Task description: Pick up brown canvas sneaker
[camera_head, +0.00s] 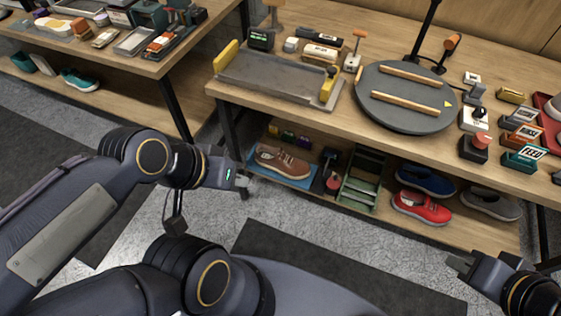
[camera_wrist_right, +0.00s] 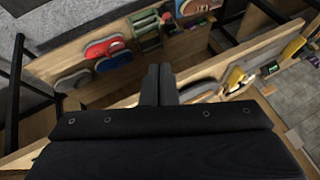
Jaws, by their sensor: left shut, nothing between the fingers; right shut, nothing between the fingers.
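The brown canvas sneaker (camera_head: 283,161) has a light sole and rests on a blue mat (camera_head: 257,170) on the lower shelf of the bench. My left gripper (camera_head: 243,183) is shut and empty. In the head view it appears just left of and below the sneaker, apart from it. My right gripper (camera_head: 459,264) is at the lower right of the head view, far from the sneaker. In the right wrist view its fingers (camera_wrist_right: 159,86) are together with nothing between them.
The bench top (camera_head: 300,92) overhangs the shelf and holds a round turntable (camera_head: 405,122) and a grey tray (camera_head: 275,78). Right of the sneaker stand a green rack (camera_head: 361,180), a red sneaker (camera_head: 421,208), a blue one (camera_head: 425,180) and a grey one (camera_head: 491,204). Bench legs border the shelf.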

